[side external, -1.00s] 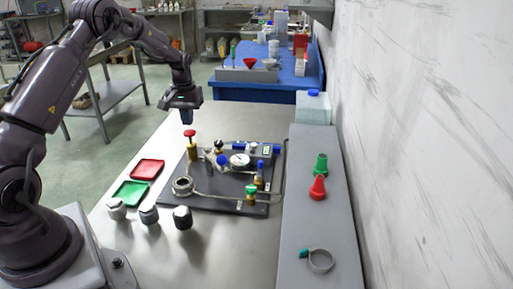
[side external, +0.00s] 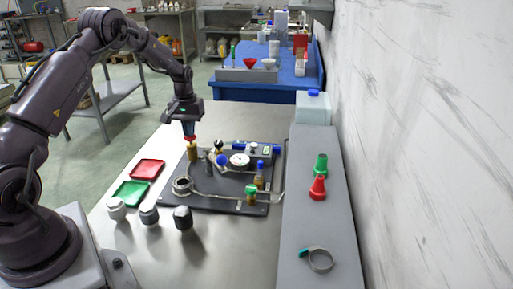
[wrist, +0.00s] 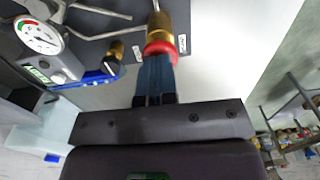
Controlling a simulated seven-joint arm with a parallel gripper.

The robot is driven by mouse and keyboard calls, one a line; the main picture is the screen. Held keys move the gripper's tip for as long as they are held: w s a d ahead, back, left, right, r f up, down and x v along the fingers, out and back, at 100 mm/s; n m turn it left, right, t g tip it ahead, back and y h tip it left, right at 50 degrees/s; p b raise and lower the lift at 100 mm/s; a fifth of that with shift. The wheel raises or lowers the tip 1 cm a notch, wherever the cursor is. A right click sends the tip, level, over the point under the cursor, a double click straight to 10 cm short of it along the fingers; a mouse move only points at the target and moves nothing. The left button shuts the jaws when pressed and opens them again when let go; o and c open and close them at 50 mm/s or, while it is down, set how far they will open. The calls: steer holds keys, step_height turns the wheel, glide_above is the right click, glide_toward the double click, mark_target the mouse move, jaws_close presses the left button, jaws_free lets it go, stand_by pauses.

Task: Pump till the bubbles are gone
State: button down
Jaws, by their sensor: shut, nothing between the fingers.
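The pump is a brass cylinder (side external: 192,153) with a red knob (side external: 190,138) on top, at the back left of the dark plate (side external: 225,203). My gripper (side external: 189,134) points down with its fingers shut and empty. The fingertips rest against the top of the knob, which sits close above the brass. The wrist view also shows the closed fingers (wrist: 156,75) meeting the red knob (wrist: 160,48), partly hiding it. A round white gauge (side external: 239,160) stands on the plate and shows in the wrist view (wrist: 38,36). I cannot make out any bubbles.
Blue-handled valves, a green knob (side external: 251,189) and bent metal tubing share the plate. Red (side external: 147,169) and green (side external: 131,193) trays lie to the left, with several dark and grey caps in front. Red and green cones stand on the grey ledge (side external: 335,220) at right.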

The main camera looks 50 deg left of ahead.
steer(key=shift+f, duration=0.5)
steer(key=shift+r, duration=2.35)
step_height(320, 180, up, 6)
steer(key=shift+f, duration=2.95)
steer(key=shift+f, duration=2.4)
steer(key=shift+r, duration=2.35)
